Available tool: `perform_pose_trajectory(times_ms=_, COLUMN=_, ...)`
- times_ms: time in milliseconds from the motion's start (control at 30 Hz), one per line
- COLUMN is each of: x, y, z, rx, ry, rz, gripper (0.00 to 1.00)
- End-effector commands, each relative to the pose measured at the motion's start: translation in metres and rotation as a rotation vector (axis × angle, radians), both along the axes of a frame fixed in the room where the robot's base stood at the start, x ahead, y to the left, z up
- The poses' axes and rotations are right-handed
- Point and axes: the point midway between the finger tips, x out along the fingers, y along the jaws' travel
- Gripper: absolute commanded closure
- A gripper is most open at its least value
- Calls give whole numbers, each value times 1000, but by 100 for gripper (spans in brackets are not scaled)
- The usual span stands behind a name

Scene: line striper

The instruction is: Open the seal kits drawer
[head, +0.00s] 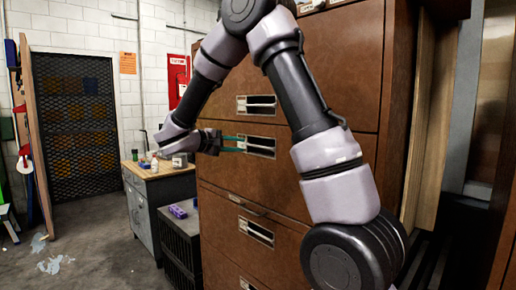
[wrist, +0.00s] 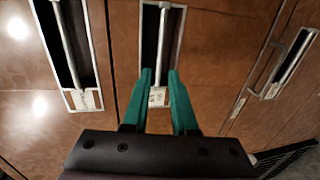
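A brown cabinet (head: 340,62) holds stacked drawers, each with a recessed bar handle and a small label. The label text is too small to read, so I cannot tell which drawer is seal kits. My gripper (head: 240,145) is at the handle (head: 262,147) of the second visible drawer down. In the wrist view, its two green fingers (wrist: 160,74) are apart, one on each side of that handle's bar (wrist: 164,50). I cannot tell whether they touch it. That drawer looks flush with the cabinet front.
Another handle (head: 257,105) sits above and one (head: 256,231) below. A grey workbench (head: 145,205) with small bottles and a dark crate-like unit (head: 180,245) stand left of the cabinet. Open floor (head: 100,255) lies farther left, by a mesh door (head: 75,125).

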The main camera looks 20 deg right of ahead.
Motion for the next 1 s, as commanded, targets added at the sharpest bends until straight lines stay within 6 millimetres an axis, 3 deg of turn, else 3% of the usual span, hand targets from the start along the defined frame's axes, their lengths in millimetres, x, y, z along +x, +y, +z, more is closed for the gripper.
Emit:
perform_pose_trajectory(times_ms=300, x=21, y=-56, z=-12, rx=1, ry=4, rz=-6, gripper=74)
perform_pose_trajectory(times_ms=500, x=31, y=-81, z=-17, rx=1, ry=3, rz=-5, gripper=74)
perform_pose_trajectory(times_ms=933, x=36, y=-91, z=-19, rx=1, ry=2, rz=-2, gripper=74)
perform_pose_trajectory(times_ms=967, x=36, y=-91, z=-19, rx=1, ry=2, rz=-2, gripper=82)
perform_pose_trajectory(times_ms=1000, x=36, y=-91, z=-19, rx=1, ry=3, rz=-2, gripper=97)
